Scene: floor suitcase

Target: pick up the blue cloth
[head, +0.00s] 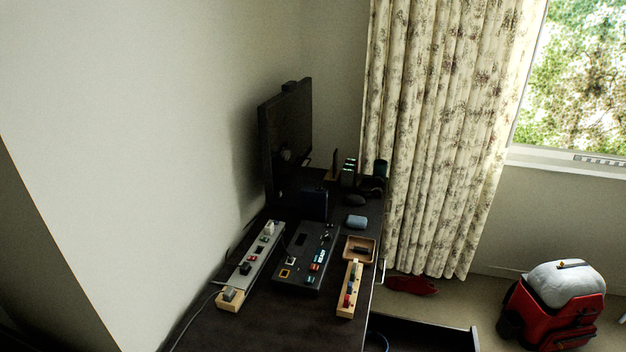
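A small pale blue, rounded item (357,221) lies on the dark desk, near its right edge; it may be the blue cloth, but it is too small to be sure. A thin blue curved edge (378,341) shows low in the picture, beside the desk; what it belongs to cannot be told. My gripper does not show in this view.
The dark desk (330,335) stands along the left wall, with a monitor (288,140), a black control panel (306,258), block strips and a wooden tray (372,243). A dark open box or drawer (440,336), red cloth-like item (412,285) and red-grey bag (560,300) are right.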

